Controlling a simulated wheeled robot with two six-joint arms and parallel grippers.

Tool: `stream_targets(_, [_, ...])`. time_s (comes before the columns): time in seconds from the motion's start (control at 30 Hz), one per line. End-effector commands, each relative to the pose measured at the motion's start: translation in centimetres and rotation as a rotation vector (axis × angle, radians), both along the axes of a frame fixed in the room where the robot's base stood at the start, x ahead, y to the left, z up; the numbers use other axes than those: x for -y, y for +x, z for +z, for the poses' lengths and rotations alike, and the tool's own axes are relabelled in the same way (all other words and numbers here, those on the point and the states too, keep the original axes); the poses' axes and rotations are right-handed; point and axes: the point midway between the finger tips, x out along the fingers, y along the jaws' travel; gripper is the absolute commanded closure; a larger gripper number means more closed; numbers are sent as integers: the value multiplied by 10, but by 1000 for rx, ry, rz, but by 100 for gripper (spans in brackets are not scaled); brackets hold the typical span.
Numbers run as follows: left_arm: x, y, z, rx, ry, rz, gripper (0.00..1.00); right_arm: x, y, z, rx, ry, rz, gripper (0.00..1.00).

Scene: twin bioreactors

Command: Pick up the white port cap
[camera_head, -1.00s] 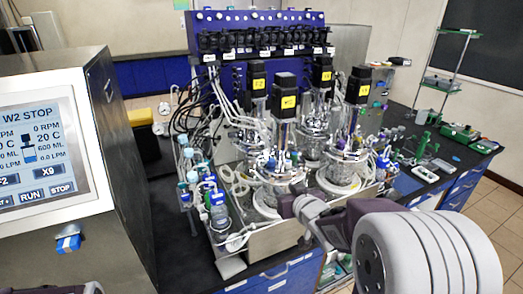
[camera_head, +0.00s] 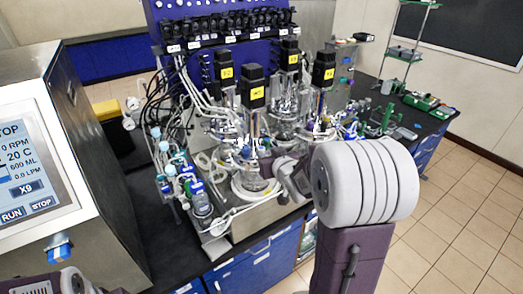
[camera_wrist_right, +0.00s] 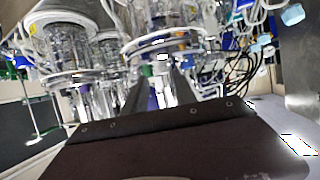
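I cannot pick out the white port cap for certain among the small fittings on the glass bioreactor vessels (camera_head: 250,182). My right gripper (camera_head: 296,182) reaches in from the right at the front of these vessels, and my own arm partly hides it. In the right wrist view, two dark fingers (camera_wrist_right: 160,88) stand apart, pointing at the vessels, with nothing clearly held between them. Only a piece of my left arm shows at the bottom left of the head view; its gripper is out of frame.
A steel control unit with a screen (camera_head: 28,175) stands at the left. Bottles with light-blue caps (camera_head: 166,146) and tubing crowd the bench left of the vessels. A blue pump rack (camera_head: 225,22) rises behind. Green items (camera_head: 428,103) lie at the far right bench end. Tiled floor lies right.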

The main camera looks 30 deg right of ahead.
Motion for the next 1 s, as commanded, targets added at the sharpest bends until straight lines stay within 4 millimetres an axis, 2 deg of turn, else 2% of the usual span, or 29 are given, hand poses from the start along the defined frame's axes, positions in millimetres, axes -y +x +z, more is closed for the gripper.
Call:
stream_targets(0.2, [0,0,17,0,0,0,56,3,27,-5,-3,3,2,67])
stream_targets(0.33, [0,0,21,0,0,0,56,7,43,-13,-1,2,1,67])
stream_targets(0.6, [0,0,20,0,0,0,56,8,48,-17,1,-1,1,67])
stream_targets(0.63, [0,0,20,0,0,0,56,8,48,-17,1,-1,1,70])
stream_targets(0.73, [0,0,20,0,0,0,56,8,48,-17,0,-1,1,98])
stream_targets(0.77, [0,0,20,0,0,0,56,8,48,-17,0,-1,1,100])
stream_targets(1.0, [0,0,20,0,0,0,56,8,48,-17,1,0,1,100])
